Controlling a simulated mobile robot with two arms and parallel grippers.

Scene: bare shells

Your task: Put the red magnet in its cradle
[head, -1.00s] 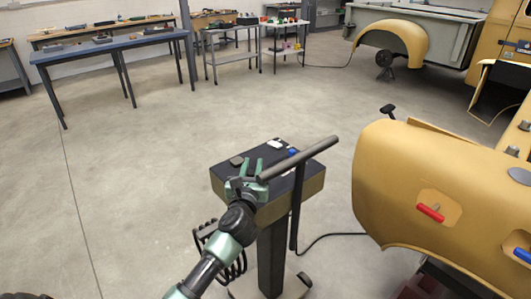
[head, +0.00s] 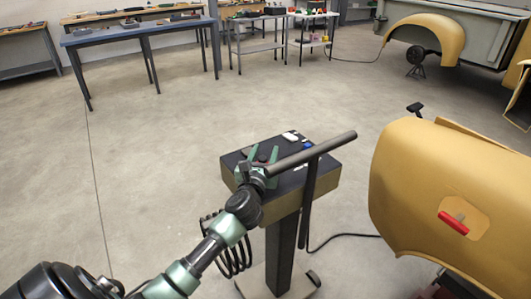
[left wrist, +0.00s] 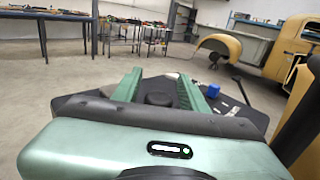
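The red magnet (head: 453,222) sits on the yellow curved body panel (head: 410,185) at the right of the head view. A stand with a dark top (head: 322,166) is at the centre, with a small blue piece (head: 308,145) and a white piece (head: 290,136) on it. I cannot make out which part is the red magnet's cradle. My left gripper (head: 262,152) is over the stand top, its green fingers apart. In the left wrist view (left wrist: 158,88), a dark round piece (left wrist: 158,99) shows between the fingers, apparently not gripped, with the blue piece (left wrist: 213,90) to the right. My right gripper is not in view.
A coiled cable hangs beside the stand, and another cable (head: 345,236) runs along the floor to the right. Workbenches (head: 140,30) line the back. The floor left of the stand is clear.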

